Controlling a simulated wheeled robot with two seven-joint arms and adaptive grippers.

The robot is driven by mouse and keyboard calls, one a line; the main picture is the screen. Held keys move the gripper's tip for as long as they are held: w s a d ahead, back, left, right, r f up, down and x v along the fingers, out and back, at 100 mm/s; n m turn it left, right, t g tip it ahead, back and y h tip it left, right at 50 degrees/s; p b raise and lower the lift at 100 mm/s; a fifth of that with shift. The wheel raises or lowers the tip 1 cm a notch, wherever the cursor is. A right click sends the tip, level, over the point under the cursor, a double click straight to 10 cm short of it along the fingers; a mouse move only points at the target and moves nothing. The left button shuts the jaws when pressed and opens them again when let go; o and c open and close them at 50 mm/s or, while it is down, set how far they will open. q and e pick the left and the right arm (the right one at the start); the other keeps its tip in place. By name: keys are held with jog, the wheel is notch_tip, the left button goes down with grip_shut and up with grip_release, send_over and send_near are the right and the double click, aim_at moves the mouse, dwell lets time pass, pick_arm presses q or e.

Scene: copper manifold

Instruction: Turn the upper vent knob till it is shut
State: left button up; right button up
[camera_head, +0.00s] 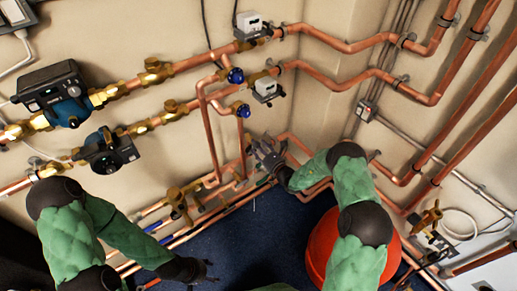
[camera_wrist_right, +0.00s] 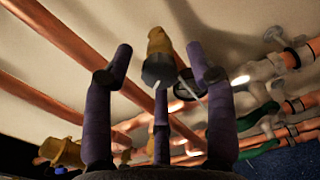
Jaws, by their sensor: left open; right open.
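Two blue knobs sit on copper pipes in the head view, an upper one (camera_head: 236,75) and a lower one (camera_head: 243,110). No label shows which one is the vent knob. My right gripper (camera_head: 266,153) is open by the wall pipes, below both blue knobs in the picture. In the right wrist view its spread fingers (camera_wrist_right: 158,85) frame a brass fitting with a dark round knob (camera_wrist_right: 158,70). I cannot tell whether they touch it, or which head-view part it is. My left gripper (camera_head: 208,271) is open and empty over the dark blue floor.
Copper pipes (camera_head: 340,47) run along both walls. Two pumps (camera_head: 55,94) stand at the left. A brass valve (camera_head: 180,203) sits low on the pipes between my arms. A red round vessel (camera_head: 322,250) stands behind my right arm. Floor (camera_head: 250,235) between the arms is clear.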

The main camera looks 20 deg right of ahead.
grip_shut()
dwell(0.4)
jog(key=shift+w+d+m+p, duration=0.1)
jog(key=shift+m+p, duration=1.1)
jog(key=shift+m, duration=4.9)
jog(key=shift+d+m+p, duration=0.1)
jog(key=shift+m+p, duration=1.1)
jog(key=shift+m, duration=4.9)
